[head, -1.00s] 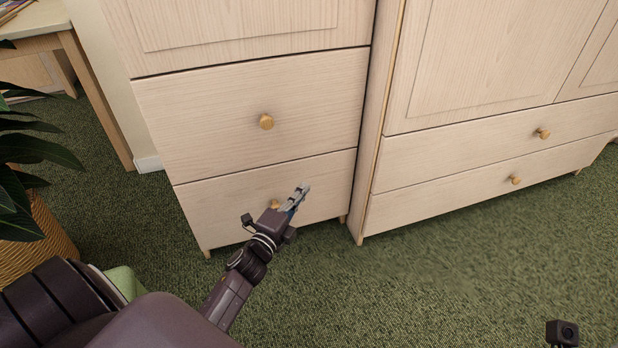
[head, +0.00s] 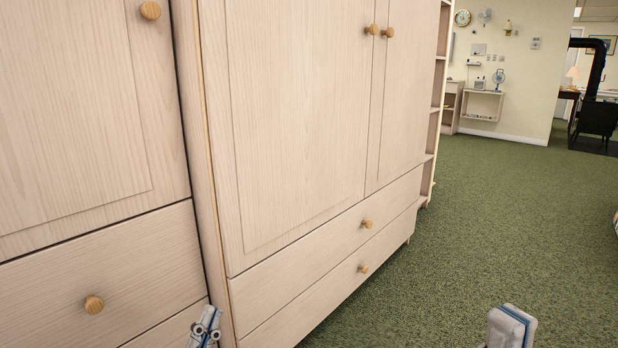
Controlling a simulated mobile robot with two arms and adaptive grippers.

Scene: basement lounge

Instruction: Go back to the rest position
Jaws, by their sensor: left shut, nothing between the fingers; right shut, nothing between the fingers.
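My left gripper (head: 205,326) shows at the bottom edge of the head view, left of centre. Its fingers are together and hold nothing. It appears in front of the lower drawers of the left cabinet (head: 150,260); I cannot tell its exact distance from them. My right gripper (head: 511,326) shows at the bottom right, over the green carpet. It is shut and empty. The rest of both arms is below the picture.
A pale wooden wardrobe (head: 295,130) with closed doors and drawers stands close ahead. Round knobs (head: 94,304) stick out from the fronts. Open green carpet (head: 500,220) stretches to the right. A small wall table (head: 482,104) and a dark stove (head: 598,115) are far back.

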